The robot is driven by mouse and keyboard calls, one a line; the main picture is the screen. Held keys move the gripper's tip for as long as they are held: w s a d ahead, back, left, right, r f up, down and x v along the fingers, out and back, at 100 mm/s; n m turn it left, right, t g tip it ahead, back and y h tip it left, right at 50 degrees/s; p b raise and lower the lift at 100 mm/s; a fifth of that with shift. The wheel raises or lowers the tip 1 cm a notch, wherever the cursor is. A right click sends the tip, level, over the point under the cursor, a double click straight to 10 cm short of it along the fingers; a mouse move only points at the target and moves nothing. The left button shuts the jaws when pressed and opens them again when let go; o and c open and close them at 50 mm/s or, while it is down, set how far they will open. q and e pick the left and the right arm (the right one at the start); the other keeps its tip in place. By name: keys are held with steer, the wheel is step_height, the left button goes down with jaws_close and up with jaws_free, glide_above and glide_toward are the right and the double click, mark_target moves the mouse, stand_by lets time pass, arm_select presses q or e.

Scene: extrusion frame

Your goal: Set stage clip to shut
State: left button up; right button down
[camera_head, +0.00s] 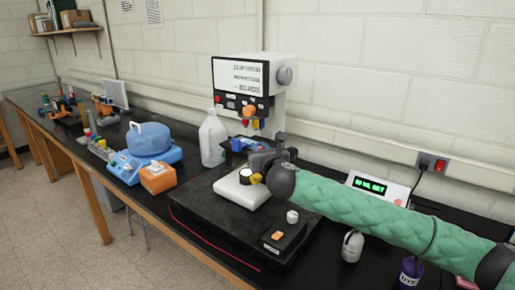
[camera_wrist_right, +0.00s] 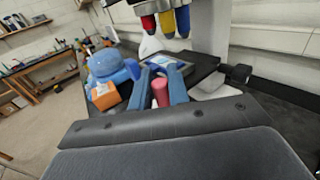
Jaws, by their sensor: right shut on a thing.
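The microscope (camera_head: 240,85) stands on a black base, with its white stage (camera_head: 232,192) below the coloured objectives (camera_head: 249,116). My right gripper (camera_head: 261,166) is at the back right of the stage, at the end of the green-sleeved arm. In the right wrist view its two blue fingers (camera_wrist_right: 160,86) are shut on a pink-red piece (camera_wrist_right: 160,95), which looks like the handle of the stage clip. The rest of the clip is hidden by the gripper, and I cannot tell its angle. My left gripper is not in view.
A white jug (camera_head: 213,138) stands behind the stage. A blue-domed device (camera_head: 148,140) and an orange box (camera_head: 157,178) are to the left. A lit display unit (camera_head: 375,189), a small grey bottle (camera_head: 352,246) and a purple bottle (camera_head: 410,272) are near my arm.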

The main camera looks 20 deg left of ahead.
steer(key=n+g+y, duration=0.1)
steer(key=d+n+g+y, duration=0.1)
steer(key=n+g+y, duration=0.1)
steer(key=w+n+g+y, duration=0.1)
steer(key=g+y, duration=0.1)
steer(key=shift+w+d+p, duration=0.1)
steer(key=shift+d+p, duration=0.15)
steer(key=shift+p, duration=0.1)
steer(key=shift+w+d+n+g+y, duration=0.2)
steer(key=shift+n+g+y, duration=0.4)
steer(key=shift+n+g, duration=0.45)
steer(key=shift+w+d+f+n+g+y+b, duration=0.1)
steer(key=shift+w+n+g+y+b, duration=0.1)
steer(key=shift+n+g+y+b, duration=0.4)
steer(key=n+g+b, duration=0.1)
steer(key=g, duration=0.1)
steer(key=n+g+b, duration=0.1)
steer(key=g, duration=0.1)
steer(key=shift+w+d, duration=0.15)
steer(key=shift+w, duration=0.15)
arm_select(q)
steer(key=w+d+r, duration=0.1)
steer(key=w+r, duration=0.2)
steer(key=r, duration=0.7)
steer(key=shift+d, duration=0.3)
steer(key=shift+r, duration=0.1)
arm_select(e)
steer(key=c, duration=1.4)
jaws_free()
steer(key=shift+o, duration=0.2)
